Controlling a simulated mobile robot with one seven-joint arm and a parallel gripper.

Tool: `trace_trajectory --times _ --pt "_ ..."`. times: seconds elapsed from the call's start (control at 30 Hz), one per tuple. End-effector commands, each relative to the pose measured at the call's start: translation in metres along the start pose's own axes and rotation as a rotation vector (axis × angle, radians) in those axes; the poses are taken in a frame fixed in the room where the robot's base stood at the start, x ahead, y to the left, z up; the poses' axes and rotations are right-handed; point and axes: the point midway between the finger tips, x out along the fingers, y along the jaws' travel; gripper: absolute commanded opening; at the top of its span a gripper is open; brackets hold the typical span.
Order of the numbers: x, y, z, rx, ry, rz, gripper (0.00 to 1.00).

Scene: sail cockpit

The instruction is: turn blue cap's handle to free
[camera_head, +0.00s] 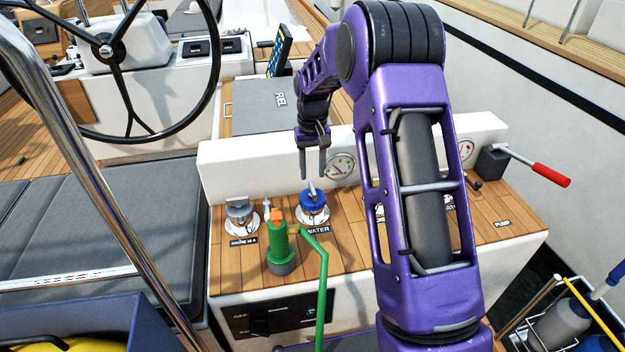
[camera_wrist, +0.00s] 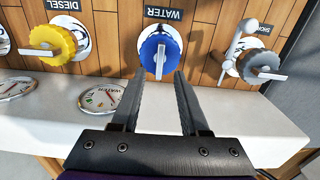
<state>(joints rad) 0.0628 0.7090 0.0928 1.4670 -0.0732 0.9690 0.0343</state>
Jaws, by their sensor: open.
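The blue cap (camera_head: 313,203) sits on the wooden panel top behind the WATER label. It also shows in the wrist view (camera_wrist: 149,50). Its pale bar handle (camera_wrist: 160,61) runs along the picture's vertical there, its near end pointing toward the gap between my fingers. My gripper (camera_head: 314,174) is open and empty, just above the cap with its fingers pointing down. In the wrist view the fingertips (camera_wrist: 158,76) straddle the line of the handle, close to its near end. I cannot tell whether they touch the cap.
A yellow cap (camera_wrist: 55,43) labelled DIESEL and a grey cap (camera_wrist: 259,66) flank the blue one. A green fitting (camera_head: 281,240) with a green hose (camera_head: 322,290) stands close in front. A white ledge with gauges (camera_head: 341,167) is behind. A red-handled lever (camera_head: 550,175) is at right.

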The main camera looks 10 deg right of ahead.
Motion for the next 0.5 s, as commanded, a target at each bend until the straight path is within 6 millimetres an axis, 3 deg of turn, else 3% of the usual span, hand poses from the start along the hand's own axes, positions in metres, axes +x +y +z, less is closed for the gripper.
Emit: trace_trajectory --times 0.03,0.2,0.5 --pt "-0.016 0.000 -0.001 0.000 0.005 0.000 0.45" --pt "-0.058 0.000 -0.001 -0.001 0.005 0.001 0.45" --pt "-0.112 0.000 -0.001 -0.001 0.002 0.000 0.45"
